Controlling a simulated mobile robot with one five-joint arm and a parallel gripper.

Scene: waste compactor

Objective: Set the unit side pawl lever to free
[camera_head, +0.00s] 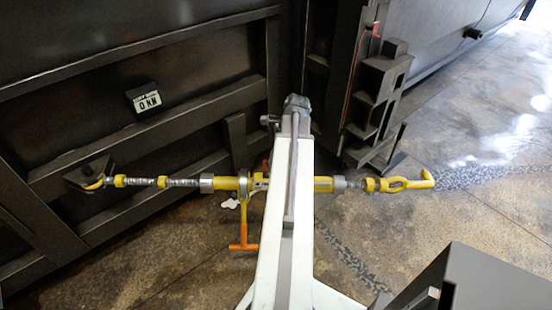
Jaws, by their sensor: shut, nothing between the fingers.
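A yellow and grey ratchet turnbuckle (223,183) spans the view, roughly level. Its left hook (95,183) sits at a dark bracket on the steel wall. Its right hook (425,181) hangs over the floor, with nothing in it. An orange-ended handle (243,235) hangs from the ratchet in the middle. A small red part (265,165) shows beside the ratchet, partly behind my white arm; I cannot tell whether it is a pawl lever or how it is set. My arm crosses in front of the turnbuckle and hides part of its middle. My gripper's fingers cannot be made out.
A dark ribbed steel wall (60,75) with a 0 kN display (147,100) fills the left. A dark stepped bracket (376,100) stands on the right unit's edge. A dark box (490,280) is at lower right. The concrete floor (480,215) is open at right.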

